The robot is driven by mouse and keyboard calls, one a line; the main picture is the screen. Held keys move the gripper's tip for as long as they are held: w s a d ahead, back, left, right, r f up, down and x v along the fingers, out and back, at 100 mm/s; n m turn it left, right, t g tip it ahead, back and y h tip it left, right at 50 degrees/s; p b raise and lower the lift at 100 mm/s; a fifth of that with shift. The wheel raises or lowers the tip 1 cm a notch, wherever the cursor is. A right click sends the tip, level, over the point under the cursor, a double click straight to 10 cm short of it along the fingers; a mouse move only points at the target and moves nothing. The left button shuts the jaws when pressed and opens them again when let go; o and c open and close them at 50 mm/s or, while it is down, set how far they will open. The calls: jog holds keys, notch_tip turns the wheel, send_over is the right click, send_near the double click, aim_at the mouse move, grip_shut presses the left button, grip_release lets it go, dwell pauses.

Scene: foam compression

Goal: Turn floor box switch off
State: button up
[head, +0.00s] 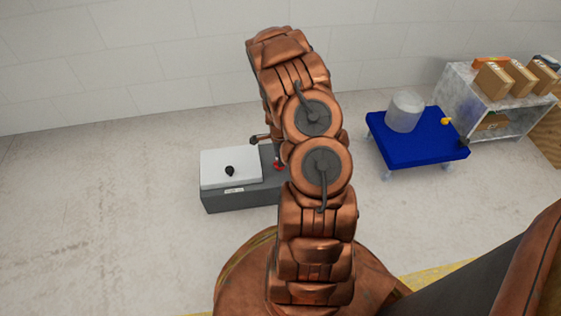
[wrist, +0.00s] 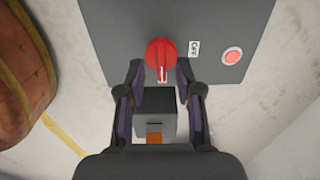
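The floor box (head: 238,199) is a low dark grey box with a white lid section on the left. Its red rotary switch (wrist: 161,55) has a white mark pointing down in the wrist view; a small white label (wrist: 194,48) is just right of it. Red also shows on the box in the head view (head: 278,166), partly hidden by my arm. My gripper (wrist: 159,72) is open, with its two dark fingers apart and their tips on either side of the switch's lower part. I cannot tell whether they touch it. In the head view my arm hides most of the gripper.
A red push button (wrist: 232,55) sits right of the label. The white lid (head: 215,165) carries a black knob (head: 230,171). A blue cart (head: 425,147) bears a clear container (head: 405,111); a shelf (head: 452,88) with cartons stands behind it. Floor left of the box is clear.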

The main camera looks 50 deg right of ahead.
jog(key=shift+f, duration=0.85)
grip_shut()
